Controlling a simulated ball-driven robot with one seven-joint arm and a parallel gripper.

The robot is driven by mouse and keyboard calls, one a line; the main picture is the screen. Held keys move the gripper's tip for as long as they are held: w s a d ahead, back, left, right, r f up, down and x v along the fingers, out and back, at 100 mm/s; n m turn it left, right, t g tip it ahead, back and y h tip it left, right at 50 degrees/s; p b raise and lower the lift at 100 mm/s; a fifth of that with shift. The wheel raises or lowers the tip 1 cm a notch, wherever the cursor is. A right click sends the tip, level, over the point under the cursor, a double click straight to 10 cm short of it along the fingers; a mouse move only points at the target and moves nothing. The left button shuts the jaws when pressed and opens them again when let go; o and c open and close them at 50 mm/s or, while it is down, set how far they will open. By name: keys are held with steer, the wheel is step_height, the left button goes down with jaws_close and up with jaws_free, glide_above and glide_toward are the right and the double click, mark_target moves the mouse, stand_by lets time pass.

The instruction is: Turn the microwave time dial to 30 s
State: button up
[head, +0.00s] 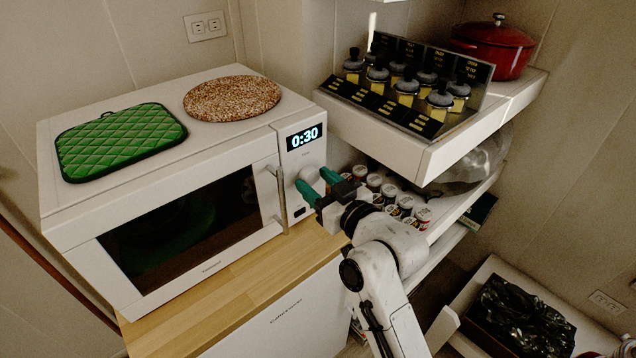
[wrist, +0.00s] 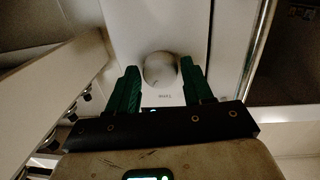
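The white microwave (head: 180,240) stands on a wooden counter, its door closed. Its display (head: 304,137) reads 0:30. The round white time dial (head: 309,174) is on the control panel below the display, and it also shows in the wrist view (wrist: 160,69). My gripper (head: 318,184) has green fingers and is in front of the panel. In the wrist view its fingers (wrist: 158,80) are spread apart, one on each side of the dial, with visible gaps between them and the dial. Part of the dial is hidden by a finger in the head view.
A green quilted mat (head: 118,141) and a round woven trivet (head: 232,98) lie on the microwave. The vertical door handle (head: 277,197) is just left of the dial. A shelf (head: 440,150) with a spice rack (head: 405,88) juts out at the right, above several small jars (head: 392,193).

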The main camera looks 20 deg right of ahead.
steer(key=shift+o, duration=1.4)
steer(key=b+v, duration=0.2)
steer(key=v, duration=0.8)
steer(key=shift+s, duration=0.4)
steer(key=shift+d, duration=0.1)
